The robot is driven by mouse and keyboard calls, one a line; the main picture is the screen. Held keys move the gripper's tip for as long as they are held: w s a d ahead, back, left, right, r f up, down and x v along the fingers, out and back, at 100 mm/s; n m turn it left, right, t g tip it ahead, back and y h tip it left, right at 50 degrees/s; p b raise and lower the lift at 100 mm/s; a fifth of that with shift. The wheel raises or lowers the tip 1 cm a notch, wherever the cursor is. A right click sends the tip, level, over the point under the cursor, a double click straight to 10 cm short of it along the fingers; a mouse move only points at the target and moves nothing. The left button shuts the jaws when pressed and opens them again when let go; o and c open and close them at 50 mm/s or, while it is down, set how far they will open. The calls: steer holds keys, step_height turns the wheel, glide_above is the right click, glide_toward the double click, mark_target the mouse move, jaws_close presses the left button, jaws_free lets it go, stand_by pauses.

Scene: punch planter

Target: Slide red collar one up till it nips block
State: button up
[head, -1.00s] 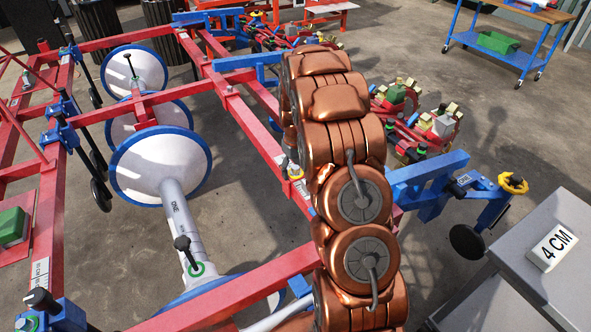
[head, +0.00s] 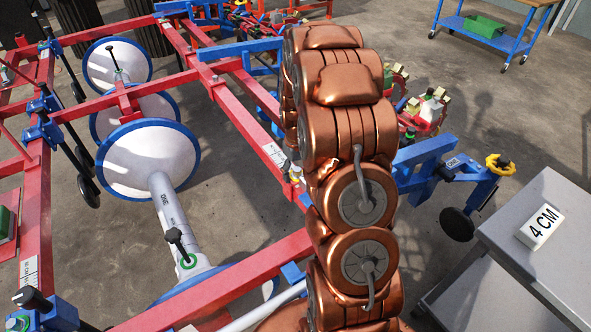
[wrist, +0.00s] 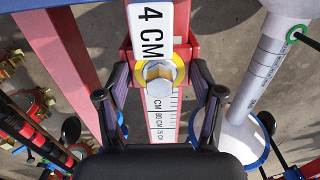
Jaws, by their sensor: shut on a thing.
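In the wrist view a red collar (wrist: 125,56) sits on a red bar with a printed centimetre scale (wrist: 160,115). A silver hex bolt head in a yellow ring (wrist: 160,74) stands on the collar. My gripper (wrist: 161,80) has one dark finger on each side of the collar and is shut on it. A white block marked 4 CM (wrist: 152,30) lies along the bar directly above the bolt. Its lower end is right by the yellow ring; I cannot tell whether the collar touches it. In the head view my copper arm hides the gripper.
A grey shaft marked ONE (head: 164,205) with white discs (head: 150,158) lies left of my arm. Another 4 CM block (head: 538,228) rests on a grey cabinet (head: 560,265) at right. Red frame bars surround the arm.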

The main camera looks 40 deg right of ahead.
steer(key=o, duration=0.9)
steer(key=shift+s+f, duration=0.2)
steer(key=shift+c, duration=0.2)
steer(key=shift+w+r, duration=0.1)
steer(key=shift+r, duration=0.1)
step_height(320, 180, up, 12)
steer(key=shift+f, duration=0.15)
steer(key=shift+a, duration=0.15)
steer(key=s+a+r+g, duration=0.1)
steer(key=s+a+r, duration=0.2)
steer(key=s+a, duration=0.4)
steer(key=s+a+r, duration=0.2)
steer(key=s+a, duration=0.4)
steer(key=a, duration=0.3)
steer(key=s+a+n+g, duration=0.1)
steer(key=s+a, duration=0.3)
steer(key=s, duration=0.5)
steer(key=s+a+g, duration=0.1)
steer(key=s+a, duration=0.2)
steer(key=s, duration=0.5)
step_height(320, 180, up, 19)
steer(key=t+p, duration=0.1)
steer(key=p, duration=1.6)
steer(key=shift+a, duration=0.15)
